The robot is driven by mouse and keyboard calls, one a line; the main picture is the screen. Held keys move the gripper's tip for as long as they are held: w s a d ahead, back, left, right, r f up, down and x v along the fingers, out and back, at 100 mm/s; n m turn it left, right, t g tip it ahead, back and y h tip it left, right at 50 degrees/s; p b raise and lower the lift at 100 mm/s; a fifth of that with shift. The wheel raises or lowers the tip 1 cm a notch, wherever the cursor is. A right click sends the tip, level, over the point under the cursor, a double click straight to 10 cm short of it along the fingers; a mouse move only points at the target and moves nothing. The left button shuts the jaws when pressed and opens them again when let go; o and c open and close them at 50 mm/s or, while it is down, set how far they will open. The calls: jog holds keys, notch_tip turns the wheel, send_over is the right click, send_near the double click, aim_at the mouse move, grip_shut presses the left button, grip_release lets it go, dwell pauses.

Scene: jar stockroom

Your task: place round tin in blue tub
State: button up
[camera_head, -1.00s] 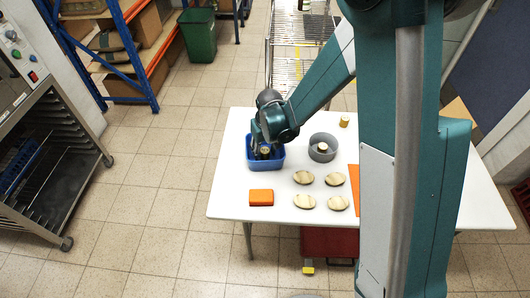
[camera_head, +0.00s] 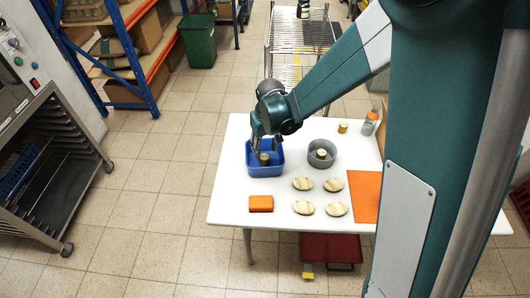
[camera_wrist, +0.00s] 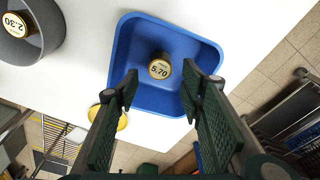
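The round tin with a gold rim and a 5.70 label stands upright on the floor of the blue tub (camera_wrist: 205,47), and the wrist view shows its top (camera_wrist: 159,68). In the head view the tin (camera_head: 264,159) is inside the tub (camera_head: 264,171), at the table's left side. My gripper (camera_head: 268,141) is over the tub. In the wrist view my gripper (camera_wrist: 160,86) is open, its two dark fingers wide apart with nothing between them, and the tin shows beyond the tips.
A grey bowl (camera_head: 332,162) right of the tub holds another tin (camera_head: 321,154), labelled 2.30. A gold tin (camera_head: 342,128) and a bottle (camera_head: 370,123) stand at the back. Several pale discs (camera_head: 303,184), an orange block (camera_head: 261,203) and an orange mat (camera_head: 365,196) lie in front.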

aim_at(267, 160)
jog(key=shift+s+d+r+p, duration=0.1)
jog(key=shift+s+r+p, duration=0.1)
jog(key=shift+r, duration=0.95)
jog(key=shift+s+d+r+p, duration=0.1)
jog(key=shift+r+p, duration=0.05)
jog(key=shift+r, duration=1)
jog(key=s+d+r+m+t, duration=0.1)
jog(key=s+d+r+t, duration=0.1)
jog(key=s+d+r, duration=0.45)
jog(key=s+d+r+m+t, duration=0.1)
jog(key=s+d+r+m, duration=0.15)
jog(key=d+r, duration=0.7)
jog(key=s+d+r+m+t, duration=0.1)
jog(key=s+d+r, duration=0.1)
jog(key=s+d, duration=0.3)
jog(key=s+d+r+m+t, duration=0.1)
jog(key=s+d, duration=0.4)
jog(key=s, duration=0.5)
notch_tip(267, 160, up, 2)
jog(key=shift+r+t+h, duration=0.25)
jog(key=shift+t+h, duration=0.05)
jog(key=shift+t, duration=0.2)
jog(key=shift+d, duration=0.1)
